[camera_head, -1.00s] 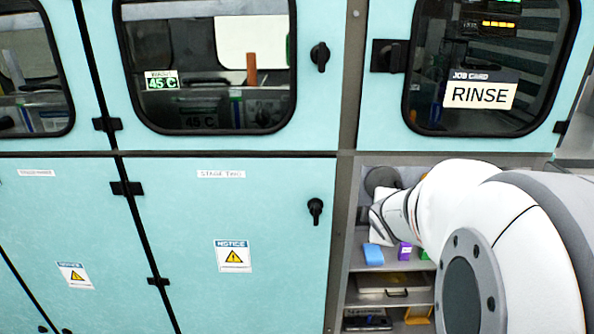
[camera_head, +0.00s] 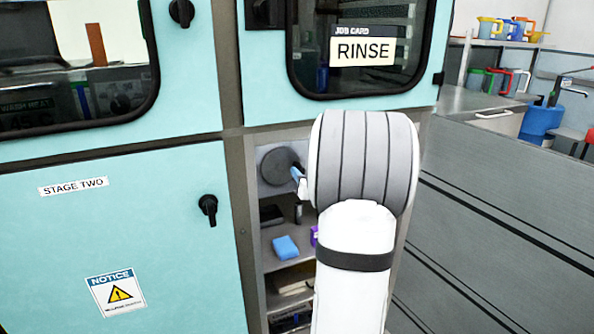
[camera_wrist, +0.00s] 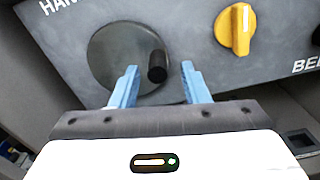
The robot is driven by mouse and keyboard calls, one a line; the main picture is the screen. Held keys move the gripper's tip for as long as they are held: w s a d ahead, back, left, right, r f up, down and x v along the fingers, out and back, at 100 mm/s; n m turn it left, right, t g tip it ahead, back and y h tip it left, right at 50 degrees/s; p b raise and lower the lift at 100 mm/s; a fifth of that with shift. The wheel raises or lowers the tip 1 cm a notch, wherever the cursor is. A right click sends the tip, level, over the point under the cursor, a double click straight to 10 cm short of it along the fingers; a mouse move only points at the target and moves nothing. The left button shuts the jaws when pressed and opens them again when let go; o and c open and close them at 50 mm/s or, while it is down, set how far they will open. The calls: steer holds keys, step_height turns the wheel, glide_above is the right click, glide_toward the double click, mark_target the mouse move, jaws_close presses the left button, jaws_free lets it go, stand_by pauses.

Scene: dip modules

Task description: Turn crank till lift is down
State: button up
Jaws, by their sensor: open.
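The crank is a round grey disc (camera_wrist: 112,62) with a short black handle (camera_wrist: 157,67) near its right edge, on a grey panel. In the head view the disc (camera_head: 279,167) shows inside an open bay, partly covered by my arm. My gripper (camera_wrist: 160,69) is open, its two blue fingers pointing at the panel. In the wrist view the handle appears between the fingertips. I cannot tell whether the fingers are deep enough to surround it. In the head view only a bit of a blue finger shows. I cannot make out the lift.
A yellow knob (camera_wrist: 235,29) is on the same panel, right of the crank. Below the crank, shelves hold a blue block (camera_head: 285,247) and a purple item (camera_head: 314,235). Teal cabinet doors stand to the left. A grey counter (camera_head: 500,170) is at the right.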

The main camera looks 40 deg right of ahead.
mark_target(300, 169)
steer(key=shift+x, duration=1.75)
steer(key=shift+a, duration=0.15)
jaws_close()
